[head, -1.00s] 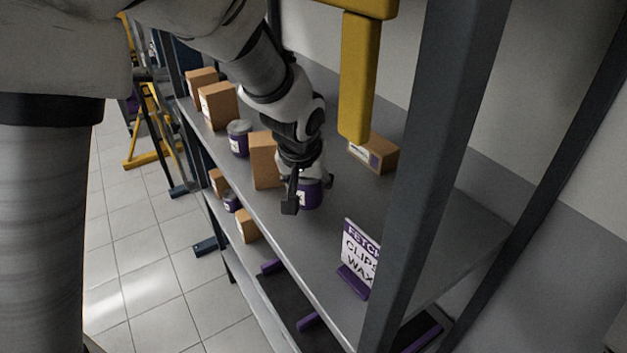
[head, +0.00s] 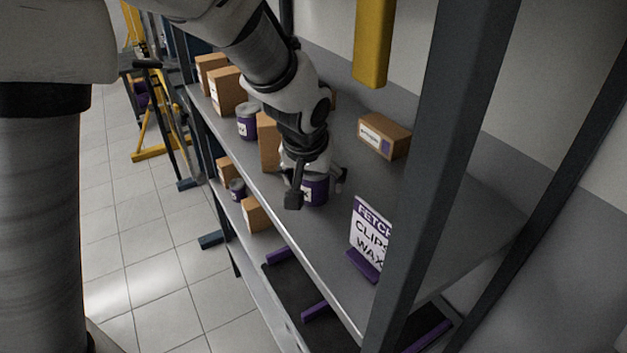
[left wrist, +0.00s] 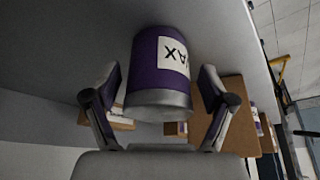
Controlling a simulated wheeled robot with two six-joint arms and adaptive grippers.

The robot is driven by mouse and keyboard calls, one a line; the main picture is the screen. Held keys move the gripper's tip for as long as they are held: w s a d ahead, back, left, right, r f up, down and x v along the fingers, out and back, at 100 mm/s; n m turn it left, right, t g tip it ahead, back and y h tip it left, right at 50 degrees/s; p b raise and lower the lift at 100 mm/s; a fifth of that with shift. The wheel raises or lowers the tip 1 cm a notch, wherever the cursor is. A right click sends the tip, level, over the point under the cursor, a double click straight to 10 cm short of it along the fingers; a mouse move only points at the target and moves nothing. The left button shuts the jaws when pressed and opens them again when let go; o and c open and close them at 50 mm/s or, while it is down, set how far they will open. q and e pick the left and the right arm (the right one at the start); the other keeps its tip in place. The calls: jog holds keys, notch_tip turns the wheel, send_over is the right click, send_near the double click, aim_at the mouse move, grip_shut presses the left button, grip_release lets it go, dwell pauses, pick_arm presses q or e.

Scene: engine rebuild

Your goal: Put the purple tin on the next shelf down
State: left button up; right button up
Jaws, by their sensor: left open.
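A purple tin (head: 315,190) with a white label stands on the upper grey shelf (head: 405,205) in the head view. My left gripper (head: 318,190) is around it, with one finger on each side. In the left wrist view the tin (left wrist: 158,75) shows large between the two open fingers (left wrist: 160,105), its label ending in "AX". Gaps show between the tin and the fingers. The lower shelf (head: 268,305) is partly visible below, with purple-edged dark mats on it. My right gripper is not in view.
A second purple tin (head: 247,122) and several cardboard boxes (head: 228,92) stand farther left on the upper shelf. A box (head: 384,136) stands behind. A "FETCH CLIPS WAX" sign (head: 368,240) and a dark upright post (head: 440,150) are to the right.

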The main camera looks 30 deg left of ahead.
aim_at(309, 175)
pick_arm(q)
jog(key=v, duration=0.3)
jog(key=shift+s+r, duration=0.1)
jog(key=shift+r, duration=0.2)
jog(key=p+v, duration=0.2)
jog(key=v, duration=0.1)
jog(key=shift+s+r+p, duration=0.15)
jog(key=shift+p, duration=0.2)
jog(key=shift+s, duration=0.1)
